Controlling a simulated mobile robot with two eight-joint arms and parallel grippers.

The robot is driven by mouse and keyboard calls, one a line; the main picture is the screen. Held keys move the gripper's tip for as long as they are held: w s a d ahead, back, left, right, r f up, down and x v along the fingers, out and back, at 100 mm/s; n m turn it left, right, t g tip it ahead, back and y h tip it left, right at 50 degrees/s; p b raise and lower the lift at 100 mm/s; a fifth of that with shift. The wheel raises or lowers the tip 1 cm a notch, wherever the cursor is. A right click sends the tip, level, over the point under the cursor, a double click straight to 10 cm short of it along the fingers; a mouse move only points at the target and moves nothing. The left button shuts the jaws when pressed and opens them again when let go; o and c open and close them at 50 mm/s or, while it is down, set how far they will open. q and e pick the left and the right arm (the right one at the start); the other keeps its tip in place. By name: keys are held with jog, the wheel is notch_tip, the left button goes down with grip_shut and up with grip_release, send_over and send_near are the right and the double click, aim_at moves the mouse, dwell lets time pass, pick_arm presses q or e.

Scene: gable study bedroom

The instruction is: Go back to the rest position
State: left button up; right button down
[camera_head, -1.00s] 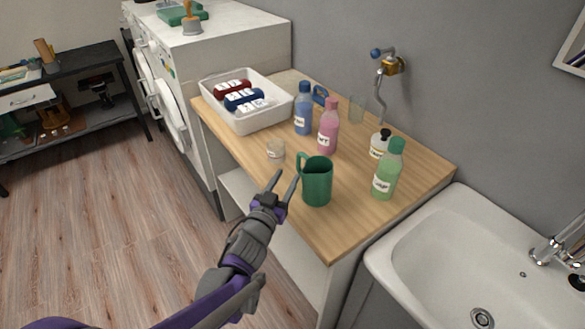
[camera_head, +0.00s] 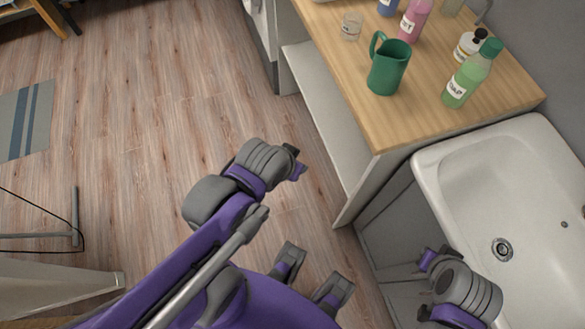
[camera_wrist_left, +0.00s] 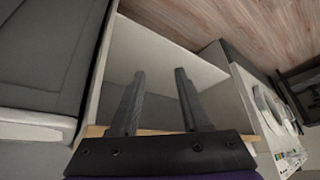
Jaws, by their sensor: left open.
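My left gripper (camera_head: 297,162) is at the middle of the head view, beside the front of the wooden counter and clear of it. Its fingers are mostly hidden by the wrist there. In the left wrist view the two dark fingers of my left gripper (camera_wrist_left: 160,76) stand apart with nothing between them. Behind them is the white open shelf space under the counter. My right gripper (camera_head: 428,259) shows at the lower right, in front of the sink; its jaws cannot be made out.
The wooden counter (camera_head: 372,122) bears a green pitcher (camera_head: 387,72), a small glass (camera_head: 351,27), a green bottle (camera_head: 472,76), a pink bottle (camera_head: 414,22) and a white bottle (camera_head: 470,46). A white sink (camera_head: 455,165) is at right. The wood floor (camera_head: 130,130) at left is largely clear.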

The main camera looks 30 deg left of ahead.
pick_arm(q)
jog(key=shift+s+d+f+g, duration=0.15)
jog(key=shift+s+d+g, duration=0.05)
jog(key=shift+s, duration=0.3)
jog(key=shift+s+d+f+g, duration=0.15)
jog(key=shift+s+d+g, duration=0.05)
jog(key=shift+s, duration=0.25)
jog(key=r+p, duration=0.3)
jog(key=w+r+p, duration=0.1)
jog(key=r, duration=0.1)
jog(key=shift+r+p, duration=0.2)
jog(key=shift+p, duration=0.2)
